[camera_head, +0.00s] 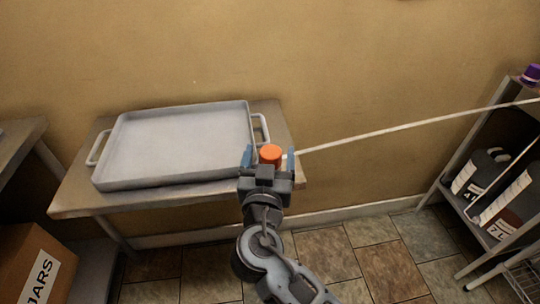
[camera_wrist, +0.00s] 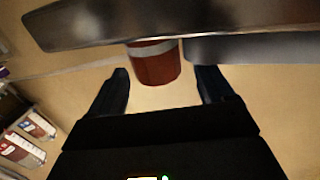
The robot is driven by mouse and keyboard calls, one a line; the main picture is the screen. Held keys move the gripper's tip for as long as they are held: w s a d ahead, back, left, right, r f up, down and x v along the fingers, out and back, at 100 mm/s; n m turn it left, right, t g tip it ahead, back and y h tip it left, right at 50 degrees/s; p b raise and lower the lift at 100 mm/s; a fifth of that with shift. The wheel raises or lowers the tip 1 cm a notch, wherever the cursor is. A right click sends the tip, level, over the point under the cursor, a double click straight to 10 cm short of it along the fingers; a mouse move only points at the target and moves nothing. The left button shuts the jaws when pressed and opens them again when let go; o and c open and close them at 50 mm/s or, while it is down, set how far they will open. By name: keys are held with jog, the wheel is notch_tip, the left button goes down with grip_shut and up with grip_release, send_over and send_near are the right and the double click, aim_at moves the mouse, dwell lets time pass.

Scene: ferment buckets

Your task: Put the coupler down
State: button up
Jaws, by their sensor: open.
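The orange coupler (camera_head: 270,154) is a short cylinder at the right end of the table, just right of the tray. In the wrist view it shows as a dark red cylinder with a pale band (camera_wrist: 155,68), against the table's edge. My gripper (camera_head: 269,160) is open, with one blue finger on each side of the coupler and gaps visible in the wrist view (camera_wrist: 164,76). The fingers do not appear to press on it. A pale hose (camera_head: 420,124) runs from beside the coupler to the right. Its join is hidden by my gripper.
A grey tray (camera_head: 180,108) with handles covers most of the table (camera_head: 75,198). A rack (camera_head: 450,190) with labelled jugs (camera_head: 475,175) stands at right. A cardboard box (camera_head: 30,262) marked JARS is at lower left. The tiled floor at front right is clear.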

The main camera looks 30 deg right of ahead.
jog(key=shift+x, duration=0.8)
jog(key=shift+c, duration=0.2)
jog(key=c, duration=1.2)
jog(key=shift+r, duration=0.1)
